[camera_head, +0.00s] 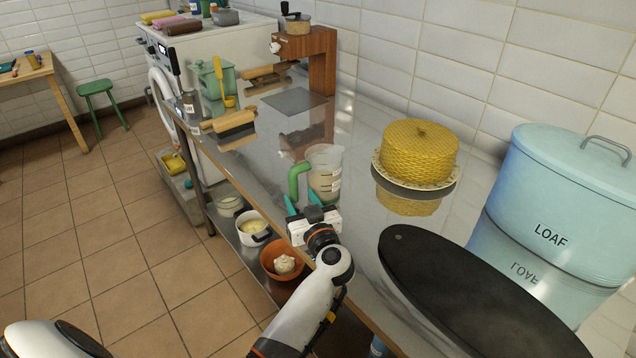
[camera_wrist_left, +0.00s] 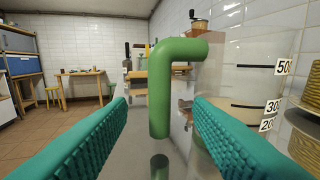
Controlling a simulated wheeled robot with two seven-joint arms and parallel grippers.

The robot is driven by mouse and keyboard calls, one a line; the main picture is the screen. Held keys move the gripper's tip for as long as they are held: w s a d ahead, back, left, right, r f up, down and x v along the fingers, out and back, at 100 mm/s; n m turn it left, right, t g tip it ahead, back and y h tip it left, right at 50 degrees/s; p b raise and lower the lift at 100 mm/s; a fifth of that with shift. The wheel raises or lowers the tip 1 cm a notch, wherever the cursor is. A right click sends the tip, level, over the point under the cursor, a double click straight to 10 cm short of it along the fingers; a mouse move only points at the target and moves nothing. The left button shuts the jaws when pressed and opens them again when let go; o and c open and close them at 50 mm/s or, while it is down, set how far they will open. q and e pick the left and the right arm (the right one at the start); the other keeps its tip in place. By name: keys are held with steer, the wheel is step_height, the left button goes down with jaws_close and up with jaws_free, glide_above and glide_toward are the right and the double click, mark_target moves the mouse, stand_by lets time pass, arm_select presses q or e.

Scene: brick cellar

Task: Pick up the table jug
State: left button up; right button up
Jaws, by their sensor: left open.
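The table jug (camera_head: 323,172) is a clear measuring jug with a green handle and volume marks. It stands upright near the front edge of the steel counter (camera_head: 360,130) in the head view. My left gripper (camera_head: 313,205) is open on the near side of the jug. In the left wrist view, the teal fingers (camera_wrist_left: 160,130) stand apart, with the jug's green handle (camera_wrist_left: 160,95) ahead between them. The jug's clear body (camera_wrist_left: 250,90) shows to the right, partly behind the right finger. I cannot tell whether a finger touches it. My right gripper is not in view.
A yellow domed dish (camera_head: 418,150) stands right of the jug, and a blue LOAF bin (camera_head: 560,200) further right. A black oval pan or board (camera_head: 470,300) lies in front of them. A wooden-handled item (camera_head: 232,121) lies further back. A shelf below holds an orange bowl (camera_head: 282,255).

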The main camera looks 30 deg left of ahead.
mark_target(295, 195)
arm_select(q)
step_height(295, 195, down, 2)
steer(key=shift+f, duration=0.1)
steer(key=x, duration=0.2)
steer(key=shift+w+a+r, duration=0.15)
steer(key=shift+a+r, duration=0.1)
steer(key=shift+w+a, duration=0.3)
steer(key=shift+a, duration=0.1)
steer(key=x, duration=0.4)
steer(key=shift+w+a, duration=0.1)
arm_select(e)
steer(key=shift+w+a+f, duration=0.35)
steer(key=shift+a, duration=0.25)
arm_select(q)
steer(key=shift+c, duration=0.4)
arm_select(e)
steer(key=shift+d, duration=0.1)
arm_select(q)
steer(key=shift+r, duration=0.1)
jaws_close()
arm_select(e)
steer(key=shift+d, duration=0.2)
